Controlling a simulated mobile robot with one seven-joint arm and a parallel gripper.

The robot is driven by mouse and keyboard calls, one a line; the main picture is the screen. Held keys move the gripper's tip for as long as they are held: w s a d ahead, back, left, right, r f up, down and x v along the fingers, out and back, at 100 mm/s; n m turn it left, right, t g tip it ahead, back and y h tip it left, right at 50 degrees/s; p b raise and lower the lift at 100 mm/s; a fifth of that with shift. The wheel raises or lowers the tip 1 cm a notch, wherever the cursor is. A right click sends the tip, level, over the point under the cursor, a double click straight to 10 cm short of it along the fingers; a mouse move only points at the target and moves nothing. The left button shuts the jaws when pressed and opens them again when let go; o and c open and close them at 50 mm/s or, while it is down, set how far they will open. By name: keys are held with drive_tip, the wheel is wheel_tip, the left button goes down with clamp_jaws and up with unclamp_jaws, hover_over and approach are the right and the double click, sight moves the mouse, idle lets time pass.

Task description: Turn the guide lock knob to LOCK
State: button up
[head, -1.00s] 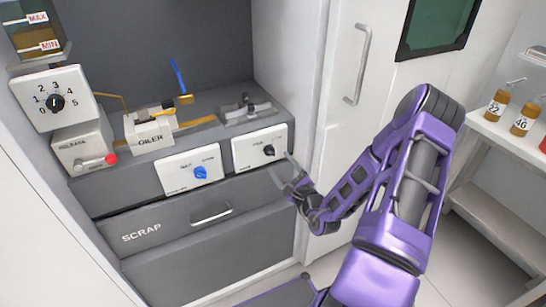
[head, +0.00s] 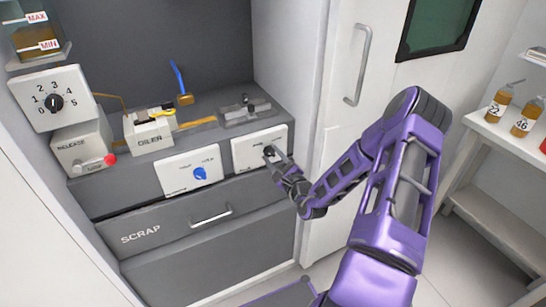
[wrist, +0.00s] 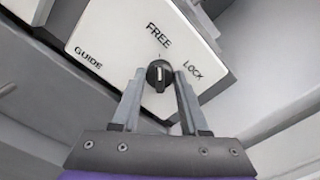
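The guide lock knob (wrist: 159,75) is a small black knob with a white pointer line on a white plate (wrist: 110,45) marked GUIDE, FREE and LOCK. In the wrist view its line runs nearly straight up toward the FREE side, with LOCK to the right. My gripper (wrist: 160,82) is open, with one finger on each side of the knob. Gaps show between the fingers and the knob. In the head view my gripper (head: 275,157) is at the right-hand plate and partly covers the knob.
A white plate with a blue knob (head: 200,174) sits to the left. Below are a drawer handle (head: 211,215) and the SCRAP front (head: 141,233). A white side wall and door (head: 340,150) stand close on the right.

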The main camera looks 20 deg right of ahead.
clamp_jaws()
drive_tip(key=shift+m, duration=0.3)
drive_tip(key=m+p, duration=0.3)
drive_tip(key=shift+r, duration=0.15)
drive_tip(key=m+p, duration=0.3)
drive_tip(key=m, duration=0.2)
drive_tip(key=shift+d, duration=0.1)
drive_tip(key=m+p, duration=0.2)
drive_tip(key=m, duration=0.3)
drive_tip(key=shift+p, duration=0.35)
drive_tip(key=shift+f+m+p, duration=0.2)
drive_tip(key=shift+m+p, duration=0.45)
drive_tip(key=shift+m, duration=1.45)
